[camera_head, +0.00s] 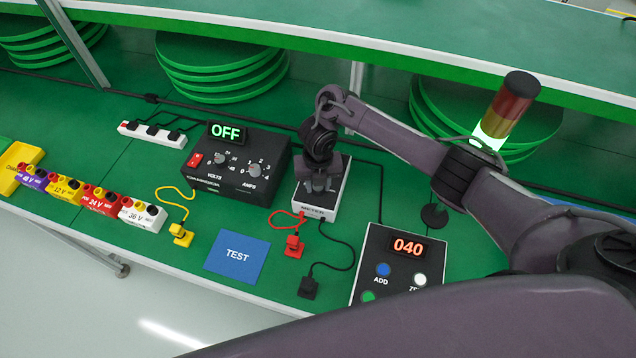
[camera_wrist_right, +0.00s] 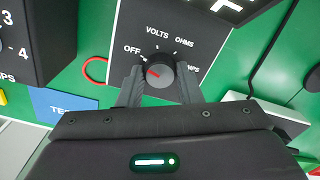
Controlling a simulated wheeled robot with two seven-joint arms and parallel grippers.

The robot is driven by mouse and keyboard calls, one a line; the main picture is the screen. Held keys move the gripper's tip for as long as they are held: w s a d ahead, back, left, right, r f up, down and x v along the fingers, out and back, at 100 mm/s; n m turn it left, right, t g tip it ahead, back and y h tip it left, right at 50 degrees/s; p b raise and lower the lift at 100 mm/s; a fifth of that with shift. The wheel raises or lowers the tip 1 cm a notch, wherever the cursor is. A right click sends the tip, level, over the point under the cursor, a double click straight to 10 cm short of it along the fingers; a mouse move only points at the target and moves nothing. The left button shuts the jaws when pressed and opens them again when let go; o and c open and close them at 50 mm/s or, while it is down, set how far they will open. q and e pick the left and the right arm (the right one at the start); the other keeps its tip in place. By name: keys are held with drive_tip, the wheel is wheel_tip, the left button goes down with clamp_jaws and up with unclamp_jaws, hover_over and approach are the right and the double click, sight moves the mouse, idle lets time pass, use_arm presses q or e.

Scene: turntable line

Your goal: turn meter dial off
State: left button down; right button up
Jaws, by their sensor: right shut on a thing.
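The meter is a box with a white front edge marked METER (camera_head: 313,210) in the head view, standing on the green bench. In the right wrist view its dark panel (camera_wrist_right: 205,45) reads OFF, VOLTS, OHMS and AMPS around a grey dial (camera_wrist_right: 160,68). The dial's red mark is on its left side, towards the OFF label. My right gripper (camera_wrist_right: 160,84) has one finger on each side of the dial and is shut on it. In the head view my right gripper (camera_head: 318,182) comes down over the meter and hides its face. My left gripper is out of view.
Left of the meter is a black power supply (camera_head: 238,165) showing OFF. A blue TEST pad (camera_head: 236,256), red clip (camera_head: 293,246) and black clip (camera_head: 308,287) lie in front. A scale reading 040 (camera_head: 407,247) is at right; a lit signal tower (camera_head: 505,110) stands behind.

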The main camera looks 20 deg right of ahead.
drive_tip(key=o, duration=1)
drive_tip(key=shift+c, duration=0.2)
drive_tip(key=shift+r, duration=0.1)
wheel_tip(320, 180, up, 7)
drive_tip(key=p, duration=0.3)
drive_tip(key=shift+w+f, duration=0.1)
drive_tip(key=shift+f, duration=0.1)
drive_tip(key=shift+r+p, duration=0.4)
drive_tip(key=shift+r, duration=0.15)
drive_tip(key=shift+f, duration=0.1)
